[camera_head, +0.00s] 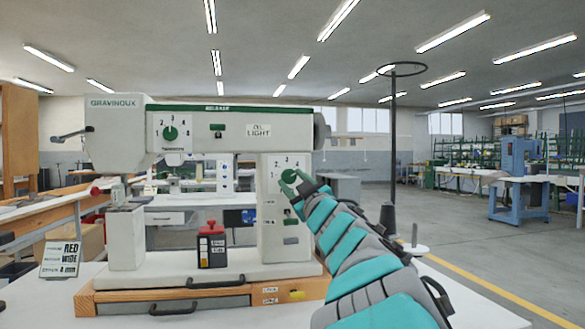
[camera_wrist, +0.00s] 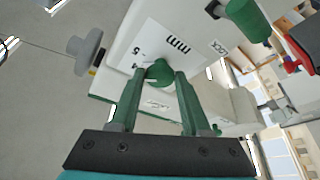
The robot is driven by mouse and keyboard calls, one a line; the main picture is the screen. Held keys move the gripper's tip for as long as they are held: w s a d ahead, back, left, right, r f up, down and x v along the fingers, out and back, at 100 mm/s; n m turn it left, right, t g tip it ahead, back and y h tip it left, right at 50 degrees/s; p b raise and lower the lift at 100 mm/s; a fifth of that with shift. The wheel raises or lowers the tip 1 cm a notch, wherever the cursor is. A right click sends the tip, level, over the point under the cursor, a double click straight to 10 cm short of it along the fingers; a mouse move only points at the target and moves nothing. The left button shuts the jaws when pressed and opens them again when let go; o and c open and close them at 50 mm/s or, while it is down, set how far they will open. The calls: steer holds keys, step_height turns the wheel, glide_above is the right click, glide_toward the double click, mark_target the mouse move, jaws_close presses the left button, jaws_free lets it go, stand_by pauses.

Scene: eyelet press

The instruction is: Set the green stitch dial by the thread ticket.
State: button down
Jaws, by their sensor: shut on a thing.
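The green stitch dial (camera_head: 289,176) sits on a white numbered plate on the right column of the white machine. In the wrist view the dial (camera_wrist: 160,72) lies between the fingertips, beside the marks "4", "5" and "mm". My gripper (camera_head: 295,184) reaches it from the lower right and is shut on it; the green fingers (camera_wrist: 154,76) stand on either side of the knob. The dial's exact setting is too small to read.
A second green dial (camera_head: 170,133) is on the machine's upper left. A red and black bottle-like item (camera_head: 211,245) stands on the machine base. A wooden drawer unit (camera_head: 200,301) with handles lies under it. A thread stand (camera_head: 393,160) rises at the right, behind my arm.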

steer(key=shift+d+r+n+g+y+p, duration=0.15)
steer(key=shift+n+g+y+p, duration=0.4)
steer(key=shift+n+p, duration=0.85)
steer(key=shift+n, duration=0.5)
steer(key=shift+c, duration=1.8)
jaws_free()
steer(key=b+v, duration=0.1)
steer(key=v, duration=0.6)
steer(key=shift+s, duration=0.35)
steer(key=shift+d, duration=0.15)
